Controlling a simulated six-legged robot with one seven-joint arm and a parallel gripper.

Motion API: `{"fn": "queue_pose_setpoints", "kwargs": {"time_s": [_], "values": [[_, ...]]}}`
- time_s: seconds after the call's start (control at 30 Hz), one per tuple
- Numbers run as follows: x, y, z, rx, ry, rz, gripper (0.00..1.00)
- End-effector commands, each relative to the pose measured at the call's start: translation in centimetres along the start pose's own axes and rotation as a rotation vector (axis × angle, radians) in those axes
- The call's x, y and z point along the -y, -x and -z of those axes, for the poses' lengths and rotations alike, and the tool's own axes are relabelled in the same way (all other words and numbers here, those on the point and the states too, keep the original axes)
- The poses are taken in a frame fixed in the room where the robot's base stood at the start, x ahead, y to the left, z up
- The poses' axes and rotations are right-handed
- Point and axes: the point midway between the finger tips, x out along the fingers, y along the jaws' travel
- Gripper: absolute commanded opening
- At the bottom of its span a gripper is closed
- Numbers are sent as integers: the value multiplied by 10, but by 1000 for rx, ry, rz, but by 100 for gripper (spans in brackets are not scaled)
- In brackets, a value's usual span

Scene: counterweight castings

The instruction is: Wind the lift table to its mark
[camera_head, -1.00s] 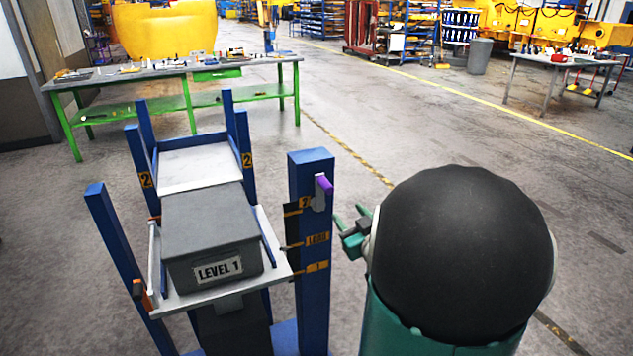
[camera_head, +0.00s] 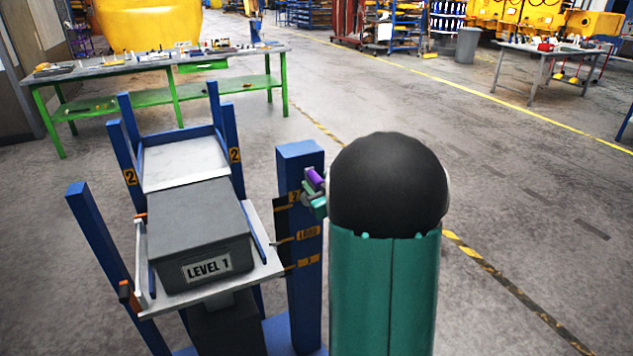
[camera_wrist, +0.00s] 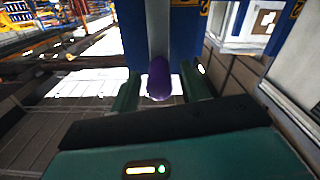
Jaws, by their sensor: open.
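The lift table (camera_head: 262,268) is a pale platform carrying a grey lidded box (camera_head: 203,230) labelled LEVEL 1. A blue post (camera_head: 301,160) at its right bears orange marks: 2, LOAD (camera_head: 308,232) and a lower one. Which mark the table lines up with is unclear. A purple crank knob (camera_head: 315,179) is near the post's top. My gripper (camera_head: 318,194) is at the knob, partly hidden by my arm. In the wrist view, my gripper (camera_wrist: 161,90) is open, with the purple knob (camera_wrist: 159,80) between its green fingers; contact is not visible.
Behind the lift table, a blue-framed pale shelf (camera_head: 185,164) marked 2 stands higher than the table. Another blue post (camera_head: 100,255) rises at the left. A green workbench (camera_head: 158,64) with tools stands behind. The floor to the right is open, with a yellow-black line.

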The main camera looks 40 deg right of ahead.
Motion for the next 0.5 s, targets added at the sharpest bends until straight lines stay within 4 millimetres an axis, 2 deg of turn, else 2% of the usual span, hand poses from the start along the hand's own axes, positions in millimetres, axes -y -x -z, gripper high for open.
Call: {"fn": "queue_pose_setpoints", "kwargs": {"time_s": [0.17, 0.4, 0.5], "values": [[0, -14, 0, 0, 0, 0, 47], [-1, -15, 0, -1, 0, 0, 47], [-1, -14, 0, 0, 0, 0, 29]]}}
